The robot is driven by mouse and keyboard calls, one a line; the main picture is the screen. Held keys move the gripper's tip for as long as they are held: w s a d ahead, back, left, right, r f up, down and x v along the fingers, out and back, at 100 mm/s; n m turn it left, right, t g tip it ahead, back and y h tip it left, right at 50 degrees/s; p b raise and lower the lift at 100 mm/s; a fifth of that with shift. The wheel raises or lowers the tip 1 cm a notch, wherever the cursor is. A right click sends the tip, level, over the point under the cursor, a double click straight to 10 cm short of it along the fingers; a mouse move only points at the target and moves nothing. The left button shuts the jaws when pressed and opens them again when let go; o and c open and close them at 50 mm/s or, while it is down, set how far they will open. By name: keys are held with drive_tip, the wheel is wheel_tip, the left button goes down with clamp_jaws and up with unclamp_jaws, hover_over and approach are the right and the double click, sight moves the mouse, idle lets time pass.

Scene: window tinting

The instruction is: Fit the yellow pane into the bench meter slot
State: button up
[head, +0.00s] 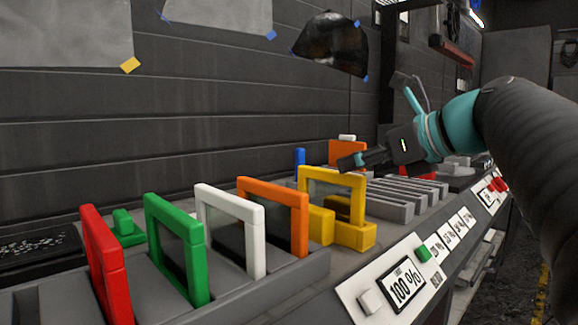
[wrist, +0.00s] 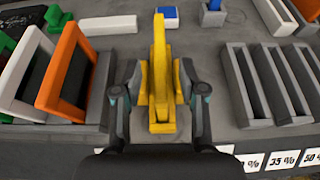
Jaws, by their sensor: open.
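The yellow pane (head: 335,181), a yellow frame with dark glass, stands upright at the yellow bench meter slot (head: 352,236). In the wrist view, the pane (wrist: 160,60) shows edge-on between the slot's two yellow blocks (wrist: 181,82). How deep it sits is hidden. My gripper (head: 350,163) is at the pane's upper edge in the head view. In the wrist view, its fingers (wrist: 160,92) are apart, one on each side of the pane, with gaps. The meter display (head: 405,284) reads 100 %.
Red (head: 105,265), green (head: 176,250), white (head: 230,205) and orange (head: 272,193) framed panes stand in a grey rack to the left. A grey slotted rack (wrist: 268,85) with percent labels is to the right.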

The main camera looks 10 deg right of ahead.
drive_tip(key=v, duration=0.5)
drive_tip(key=shift+s+d+r, duration=0.1)
drive_tip(key=shift+s+d, duration=0.05)
drive_tip(key=shift+s, duration=0.05)
